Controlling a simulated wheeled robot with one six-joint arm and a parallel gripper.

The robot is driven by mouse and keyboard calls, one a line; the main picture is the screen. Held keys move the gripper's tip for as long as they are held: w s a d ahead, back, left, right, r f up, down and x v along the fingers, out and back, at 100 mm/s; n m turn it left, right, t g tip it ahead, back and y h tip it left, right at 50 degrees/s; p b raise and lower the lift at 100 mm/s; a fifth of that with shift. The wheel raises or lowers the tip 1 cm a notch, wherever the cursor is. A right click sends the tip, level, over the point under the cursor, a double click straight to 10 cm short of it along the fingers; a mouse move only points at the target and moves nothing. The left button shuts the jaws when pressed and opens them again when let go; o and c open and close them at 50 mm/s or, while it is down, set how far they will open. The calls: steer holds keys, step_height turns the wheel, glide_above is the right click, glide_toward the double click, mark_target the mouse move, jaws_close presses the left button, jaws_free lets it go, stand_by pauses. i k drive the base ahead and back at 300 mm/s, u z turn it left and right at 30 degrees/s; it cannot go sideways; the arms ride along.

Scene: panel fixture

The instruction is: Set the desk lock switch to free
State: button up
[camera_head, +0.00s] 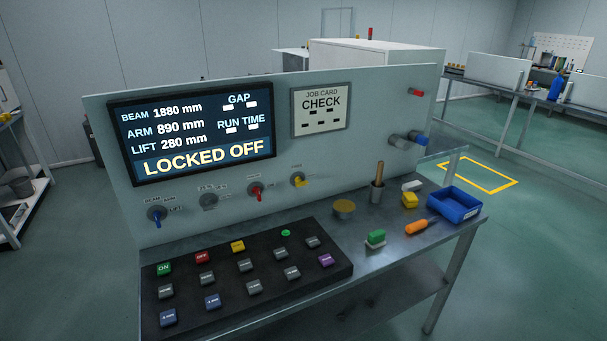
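The panel screen (195,140) reads LOCKED OFF in yellow, under beam 1880 mm, arm 890 mm and lift 280 mm. A row of switches sits below it on the upright panel. A yellow-handled switch (299,181) is at the right end, with a small label above it that may read FREE. To its left are a red-handled switch (256,191), a grey switch (209,200) and a blue-handled switch (157,215) marked BEAM, ARM, LIFT. The other labels are too small to read, so I cannot tell which switch is the desk lock. My gripper is not in view.
A black keypad (330,264) with several coloured buttons lies on the desk (385,258). A job card (320,110) reads CHECK.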

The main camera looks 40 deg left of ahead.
mark_target(298, 183)
steer(key=u, duration=0.5)
steer(key=i, duration=1.2)
steer(key=u, duration=0.8)
steer(key=i, duration=0.25)
steer(key=u, duration=0.05)
